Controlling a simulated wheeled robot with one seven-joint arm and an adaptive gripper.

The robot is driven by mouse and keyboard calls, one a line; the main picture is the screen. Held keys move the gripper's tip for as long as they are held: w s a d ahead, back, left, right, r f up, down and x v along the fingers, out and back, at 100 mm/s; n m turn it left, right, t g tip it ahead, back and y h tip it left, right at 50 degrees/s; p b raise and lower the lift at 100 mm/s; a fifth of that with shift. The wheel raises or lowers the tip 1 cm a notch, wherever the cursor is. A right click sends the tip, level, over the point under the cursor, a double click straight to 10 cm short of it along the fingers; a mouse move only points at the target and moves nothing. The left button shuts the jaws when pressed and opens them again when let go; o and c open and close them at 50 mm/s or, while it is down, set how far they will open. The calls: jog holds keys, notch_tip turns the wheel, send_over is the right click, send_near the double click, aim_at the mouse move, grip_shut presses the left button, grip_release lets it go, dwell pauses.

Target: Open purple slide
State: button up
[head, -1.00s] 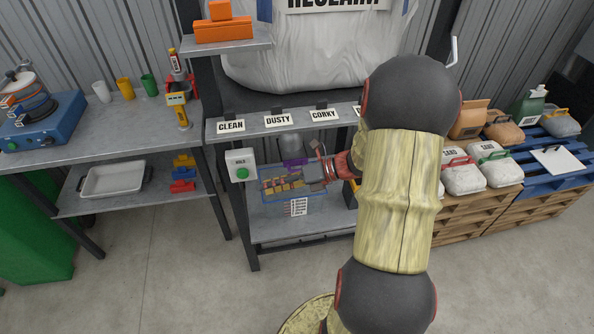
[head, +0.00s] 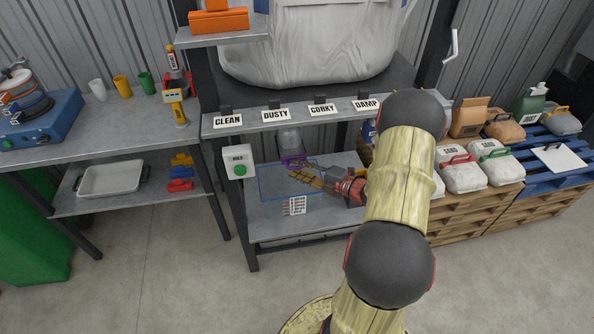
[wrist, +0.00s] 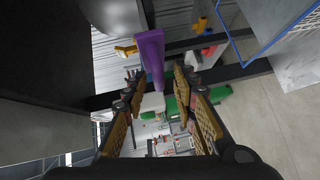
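The purple slide (head: 296,159) sits under the labelled shelf, below a pale cylinder, and is partly hidden in the head view. In the wrist view the purple slide (wrist: 152,52) is a long upright piece just beyond my fingertips, in line with the gap between them. My gripper (head: 298,172) reaches in from the right, close to the slide in the head view. In the wrist view my gripper (wrist: 158,88) has its two tan fingers spread apart with nothing held between them. Contact with the slide cannot be told.
A blue-edged area (head: 265,183) with a printed card (head: 294,206) lies below my gripper. A grey box with a green button (head: 239,170) stands left. The labelled shelf edge (head: 298,116) runs overhead. Pallets with bags (head: 468,178) stand right. Floor in front is clear.

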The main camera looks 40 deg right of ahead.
jog(key=shift+w+a, duration=0.1)
jog(key=shift+w, duration=0.3)
jog(key=shift+c, duration=0.3)
grip_shut()
dwell(0.5)
